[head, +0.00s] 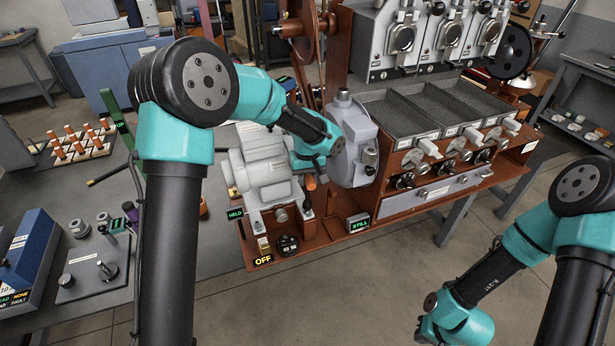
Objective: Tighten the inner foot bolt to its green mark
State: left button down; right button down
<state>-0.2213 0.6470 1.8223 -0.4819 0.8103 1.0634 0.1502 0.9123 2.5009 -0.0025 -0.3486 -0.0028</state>
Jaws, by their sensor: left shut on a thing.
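The grey motor (262,168) sits on a rust-red base at the front left of the roaster. Its feet are partly hidden, and I cannot make out the inner foot bolt or its green mark. My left gripper (309,176) is at the motor's right side, mostly hidden by its own wrist. It is shut on a small orange-ended tool (310,183), which shows just below the wrist beside the motor. Whether the tool touches a bolt is hidden. My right gripper (440,332) is low at the bottom right, away from the motor, its fingers not clear.
A grey round housing (353,143) stands close to the right of my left wrist. Signs read HELD (235,214), STILL (358,222) and OFF (263,261). A rack of orange-topped pieces (80,147) lies on the left bench. The floor between the arms is clear.

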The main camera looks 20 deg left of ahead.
pick_arm(q)
jog(key=shift+f, duration=1.15)
dwell(0.5)
